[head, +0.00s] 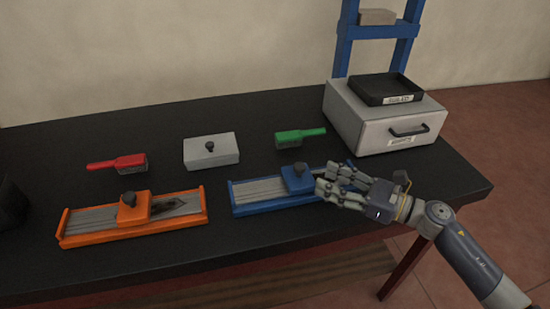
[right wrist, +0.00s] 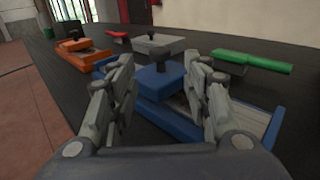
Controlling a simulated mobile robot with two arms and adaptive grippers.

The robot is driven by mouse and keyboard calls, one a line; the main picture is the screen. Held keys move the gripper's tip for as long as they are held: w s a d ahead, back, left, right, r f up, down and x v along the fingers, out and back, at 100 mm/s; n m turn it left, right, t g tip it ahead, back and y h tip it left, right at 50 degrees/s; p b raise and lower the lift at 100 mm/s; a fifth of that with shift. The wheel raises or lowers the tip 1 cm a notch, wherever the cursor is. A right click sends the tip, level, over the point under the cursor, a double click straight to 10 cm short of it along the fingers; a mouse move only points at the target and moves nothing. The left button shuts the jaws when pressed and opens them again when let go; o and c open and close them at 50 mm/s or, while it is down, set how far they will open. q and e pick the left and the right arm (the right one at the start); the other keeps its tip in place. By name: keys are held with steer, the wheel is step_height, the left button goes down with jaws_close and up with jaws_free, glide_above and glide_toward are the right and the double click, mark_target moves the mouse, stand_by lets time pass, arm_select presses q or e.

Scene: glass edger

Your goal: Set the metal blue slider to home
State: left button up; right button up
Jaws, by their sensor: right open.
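The blue slider (head: 298,178) is a blue block with a dark knob, sitting on a blue-framed rail unit (head: 262,206). It stands right of the middle of the rail, and grey rail shows to its left. My right gripper (head: 324,185) is open and empty just to the right of the slider. In the right wrist view the slider (right wrist: 158,82) and its knob show between and beyond the two open fingers (right wrist: 165,95), apart from them. The fingers hide part of the rail unit. My left gripper is not in view.
An orange rail unit (head: 85,228) with its own knobbed slider lies to the left. Behind are a red brush (head: 130,162), a white block with a knob (head: 212,153) and a green brush (head: 300,138). A grey drawer box (head: 365,125) carries a black tray (head: 388,90).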

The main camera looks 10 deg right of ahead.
mark_target(299, 166)
steer(key=shift+r, duration=0.25)
steer(key=shift+w+a+r+p, duration=0.2)
steer(key=shift+w+a+p, duration=0.25)
steer(key=shift+p, duration=0.4)
steer(key=p+x, duration=0.1)
steer(key=x, duration=0.2)
steer(key=shift+w+a, duration=0.2)
steer(key=p+x, duration=0.1)
steer(key=x, duration=0.1)
steer(key=shift+w+a+f, duration=0.15)
steer(key=shift+w+a, duration=0.1)
steer(key=shift+a, duration=0.1)
steer(key=shift+w+a, duration=0.3)
steer(key=shift+a, duration=0.05)
steer(key=shift+f, duration=0.1)
steer(key=shift+w, duration=0.1)
steer(key=shift+c, duration=1.1)
jaws_close()
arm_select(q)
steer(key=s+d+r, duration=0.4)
arm_select(e)
steer(key=shift+a, duration=0.1)
